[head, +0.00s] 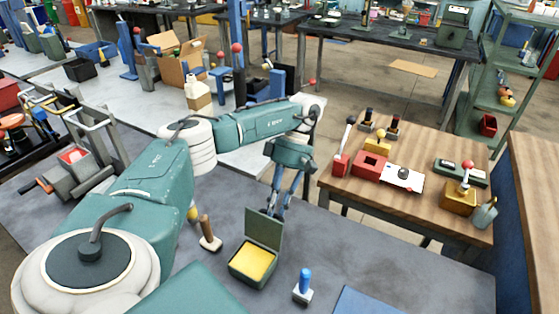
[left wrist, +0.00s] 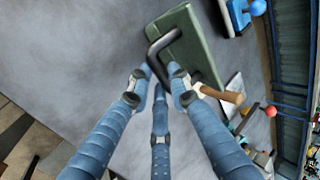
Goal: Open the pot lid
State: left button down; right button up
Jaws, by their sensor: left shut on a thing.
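The pot is a green square box (head: 240,265) with yellow contents (head: 254,261), standing on the grey table in the head view. Its green lid (head: 264,228) stands up steeply at the box's back edge, so the box is open. In the left wrist view the lid (left wrist: 195,45) carries a dark bent handle (left wrist: 158,42). My left gripper (head: 277,210) is behind the raised lid, its tips partly hidden there. In the left wrist view its blue fingers (left wrist: 158,80) close around the handle. My right gripper is not in view.
A wooden-handled stamp (head: 208,232) stands left of the box, and a blue-handled one (head: 303,284) stands to its right. A blue mat (head: 366,301) lies at the front edge. A wooden table (head: 340,190) with red and yellow devices stands to the right. Grey tabletop between is bare.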

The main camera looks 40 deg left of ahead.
pick_arm(q)
jog(key=shift+s+d+f, duration=0.1)
jog(key=shift+d+f, duration=0.05)
jog(key=shift+f, duration=0.35)
jog(key=c, duration=1.6)
grip_release()
jog(key=shift+w+v, duration=0.25)
jog(key=shift+v, duration=5.95)
jog(key=shift+f, duration=0.25)
